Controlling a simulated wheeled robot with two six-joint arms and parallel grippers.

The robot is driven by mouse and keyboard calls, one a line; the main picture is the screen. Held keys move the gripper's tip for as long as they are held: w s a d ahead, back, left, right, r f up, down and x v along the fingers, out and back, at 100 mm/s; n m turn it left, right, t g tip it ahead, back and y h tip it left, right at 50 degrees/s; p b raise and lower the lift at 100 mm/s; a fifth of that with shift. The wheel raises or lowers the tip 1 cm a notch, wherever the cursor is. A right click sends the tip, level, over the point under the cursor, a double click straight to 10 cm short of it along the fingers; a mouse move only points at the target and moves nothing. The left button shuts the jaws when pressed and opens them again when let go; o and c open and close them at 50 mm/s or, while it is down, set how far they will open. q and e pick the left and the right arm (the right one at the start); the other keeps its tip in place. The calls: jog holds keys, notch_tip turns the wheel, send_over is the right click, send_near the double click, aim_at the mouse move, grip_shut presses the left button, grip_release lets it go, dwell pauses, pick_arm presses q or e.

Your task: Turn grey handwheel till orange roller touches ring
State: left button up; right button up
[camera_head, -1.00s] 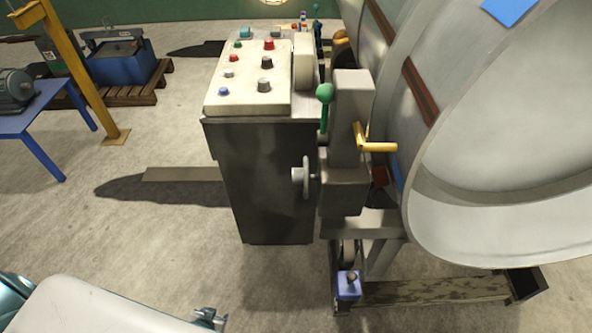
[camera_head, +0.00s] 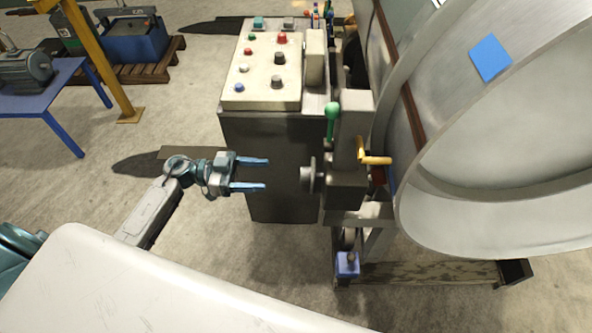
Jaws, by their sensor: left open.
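The grey handwheel (camera_head: 309,174) sits edge-on at the left side of the dark grey gearbox housing (camera_head: 345,190), with its hub facing left. My left gripper (camera_head: 267,173) is open and empty, its two blue fingers pointing right toward the handwheel. A gap shows between the fingertips and the handwheel in the picture. The large grey ring (camera_head: 428,222) stands on the right. My right gripper is not in view.
The control cabinet (camera_head: 270,130) with several knobs stands behind my left gripper. A green-knobbed lever (camera_head: 332,112) rises above the handwheel. A blue block (camera_head: 347,264) sits low on the frame. A blue table (camera_head: 60,95) and yellow post (camera_head: 100,70) stand at left. Floor at left is open.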

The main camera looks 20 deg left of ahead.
aim_at(308, 175)
pick_arm(q)
jog(key=p+x, duration=0.3)
jog(key=x, duration=0.7)
jog(key=shift+f, duration=0.1)
